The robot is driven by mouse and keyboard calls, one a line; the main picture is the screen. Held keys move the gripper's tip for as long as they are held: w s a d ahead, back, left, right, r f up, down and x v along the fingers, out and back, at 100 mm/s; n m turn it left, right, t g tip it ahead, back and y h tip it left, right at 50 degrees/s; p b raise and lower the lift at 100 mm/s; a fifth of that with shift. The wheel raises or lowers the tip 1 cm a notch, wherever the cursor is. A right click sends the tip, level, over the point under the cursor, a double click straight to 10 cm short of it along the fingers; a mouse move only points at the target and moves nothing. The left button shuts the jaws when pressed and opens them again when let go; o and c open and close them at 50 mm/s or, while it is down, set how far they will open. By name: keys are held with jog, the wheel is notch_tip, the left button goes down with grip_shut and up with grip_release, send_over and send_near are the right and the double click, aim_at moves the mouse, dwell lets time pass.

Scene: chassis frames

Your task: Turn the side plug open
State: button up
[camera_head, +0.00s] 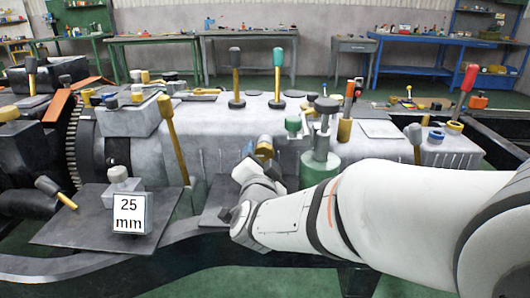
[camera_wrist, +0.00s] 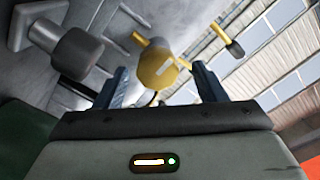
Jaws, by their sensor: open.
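In the head view my gripper is at the front side of the grey machine (camera_head: 215,125), largely hidden by my wrist. A yellow round part (camera_head: 264,148) shows just beyond it, likely the same plug.
Yellow-shafted levers (camera_head: 172,135) stand along the machine, one left of my wrist. A green cylinder (camera_head: 320,165) stands close to its right. A sign reading 25 mm (camera_head: 131,213) rests on a dark plate at left. A grey knob (camera_wrist: 78,52) is left of the fingers.

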aim_at(263, 155)
jog(key=shift+w+d+b, duration=0.15)
jog(key=shift+w+b, duration=0.1)
jog(key=shift+w, duration=0.95)
jog(key=shift+w+d+b, duration=0.1)
jog(key=shift+w+b, duration=0.1)
jog(key=shift+w, duration=0.95)
jog(key=shift+c, duration=0.2)
jog(key=shift+a, duration=0.1)
jog(key=c, duration=0.9)
